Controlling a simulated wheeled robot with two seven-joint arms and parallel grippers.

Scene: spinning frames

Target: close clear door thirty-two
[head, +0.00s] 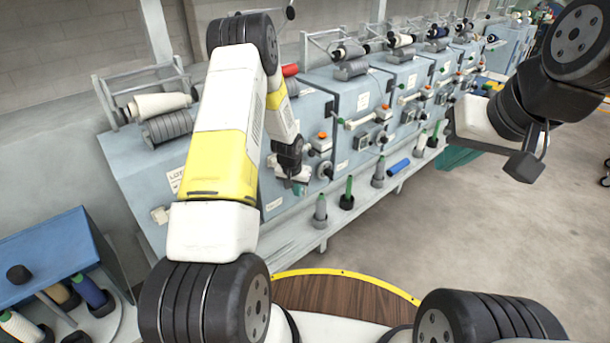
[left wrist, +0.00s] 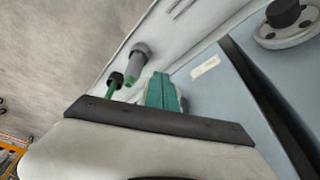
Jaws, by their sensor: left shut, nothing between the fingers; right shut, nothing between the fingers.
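The head view shows a row of pale blue spinning units (head: 345,95) with label plates. No clear door marked thirty-two can be made out; the labels are too small to read. My left gripper (head: 297,186) is shut and empty, close to the front of the near units; I cannot tell whether it touches. In the left wrist view its teal fingertips (left wrist: 163,92) are together, beside a pale blue panel (left wrist: 215,95). My right gripper (head: 450,122) is shut at the upper right, over the far part of the row; its fingertips are mostly hidden.
Grey and green bobbins (head: 320,211) stand on pegs along the lower ledge, with a blue one (head: 398,168) lying there. A blue cabinet (head: 45,258) and loaded bobbin tray (head: 112,325) are at left. The floor (head: 480,240) at right is clear.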

